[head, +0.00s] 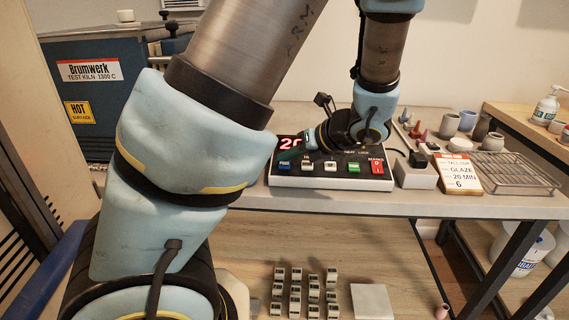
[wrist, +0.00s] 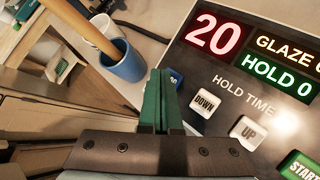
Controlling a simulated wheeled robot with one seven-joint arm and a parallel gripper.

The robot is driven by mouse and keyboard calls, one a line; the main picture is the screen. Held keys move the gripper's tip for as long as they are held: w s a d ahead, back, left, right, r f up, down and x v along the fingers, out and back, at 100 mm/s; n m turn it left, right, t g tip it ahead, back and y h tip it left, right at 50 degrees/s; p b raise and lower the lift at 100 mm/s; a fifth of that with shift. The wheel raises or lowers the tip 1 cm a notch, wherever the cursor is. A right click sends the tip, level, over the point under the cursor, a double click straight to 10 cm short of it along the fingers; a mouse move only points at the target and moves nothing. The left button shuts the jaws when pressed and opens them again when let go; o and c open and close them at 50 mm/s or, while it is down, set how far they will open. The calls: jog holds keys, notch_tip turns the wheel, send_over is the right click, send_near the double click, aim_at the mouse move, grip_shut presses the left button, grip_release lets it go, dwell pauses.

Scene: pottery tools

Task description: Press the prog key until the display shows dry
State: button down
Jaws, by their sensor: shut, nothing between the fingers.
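The kiln controller (head: 318,181) is a low dark-topped box on the table. Its display (wrist: 250,50) reads a red 20, GLAZE with a partly cut-off 6, and a green HOLD 0. The blue prog key (head: 285,166) is at the left of the key row; in the wrist view the blue key (wrist: 177,77) is mostly hidden by my fingers. My gripper (wrist: 162,75) is shut and empty, its green fingertips beside or over the blue key; contact cannot be told.
White DOWN (wrist: 205,103) and UP (wrist: 247,132) keys and a green START key (wrist: 301,166) lie right of the prog key. A red switch (head: 377,167) is at the right end. A blue cup (wrist: 124,62) with tools stands left.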

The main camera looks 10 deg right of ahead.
aim_at(287, 176)
jog(key=shift+w+f, duration=0.1)
jog(key=shift+f, duration=0.35)
dwell(0.6)
jog(key=shift+r, duration=0.1)
jog(key=shift+s+r+p, duration=0.2)
jog(key=shift+r+p, duration=0.5)
jog(key=shift+p, duration=0.2)
jog(key=shift+r, duration=0.1)
jog(key=r+p, duration=0.2)
jog(key=s+r+p, duration=0.1)
jog(key=r+p, duration=0.1)
jog(key=p, duration=0.1)
jog(key=shift+s+a+r, duration=0.1)
jog(key=shift+a+r, duration=0.05)
jog(key=shift+r, duration=0.15)
